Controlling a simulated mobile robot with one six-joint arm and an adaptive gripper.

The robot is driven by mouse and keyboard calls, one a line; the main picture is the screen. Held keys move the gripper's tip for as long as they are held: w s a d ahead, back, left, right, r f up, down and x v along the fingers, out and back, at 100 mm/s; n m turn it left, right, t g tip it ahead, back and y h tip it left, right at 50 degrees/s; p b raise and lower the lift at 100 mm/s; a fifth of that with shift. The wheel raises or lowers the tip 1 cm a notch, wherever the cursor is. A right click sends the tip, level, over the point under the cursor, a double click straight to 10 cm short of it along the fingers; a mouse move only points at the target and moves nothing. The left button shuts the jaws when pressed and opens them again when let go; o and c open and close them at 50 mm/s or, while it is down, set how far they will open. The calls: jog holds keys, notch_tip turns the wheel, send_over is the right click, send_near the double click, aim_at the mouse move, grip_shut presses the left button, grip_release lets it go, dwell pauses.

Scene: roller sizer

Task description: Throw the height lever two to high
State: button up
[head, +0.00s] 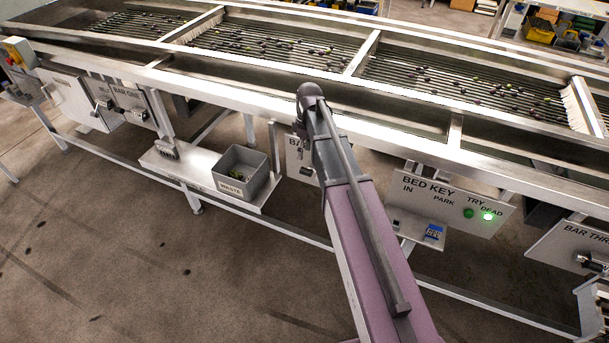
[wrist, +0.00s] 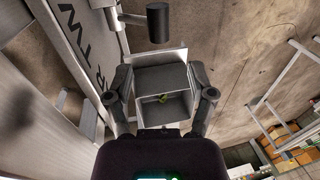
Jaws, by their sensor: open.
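The plate of bar two (head: 294,160) hangs under the sizer's frame; my arm covers most of it in the head view, and only the start of its lettering shows. In the wrist view the lettered plate (wrist: 62,45) runs along the left, seen at a slant. A lever with a black cylindrical knob (wrist: 158,22) stands out from it, near the top of the view. My gripper (wrist: 160,78) is open and empty, its fingers apart, with the knob beyond the fingertips and not between them. The head view does not show the fingers clearly. The lever's marked position cannot be read.
A grey bin (head: 243,192) stands on a low shelf (head: 160,163); the bin also shows beyond my fingers (wrist: 163,78). The bar one plate (head: 130,97), bed key panel (head: 450,205) and bar three plate (head: 570,240) flank the spot. Open floor lies in front.

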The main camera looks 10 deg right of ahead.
aim_at(303, 171)
jog(key=shift+s+a+f+b, duration=0.15)
jog(key=shift+s+f+b, duration=0.05)
jog(key=shift+f+b, duration=1.15)
jog(key=shift+s+a+f+b, duration=0.2)
jog(key=shift+s+f+b, duration=0.05)
jog(key=shift+f+b, duration=1.05)
jog(key=shift+s+a+f+b, duration=0.15)
jog(key=shift+s+f+b, duration=0.05)
jog(key=shift+f+b, duration=1.15)
jog(key=shift+f, duration=0.1)
jog(key=shift+c, duration=0.2)
grip_shut()
jog(key=shift+d, duration=0.2)
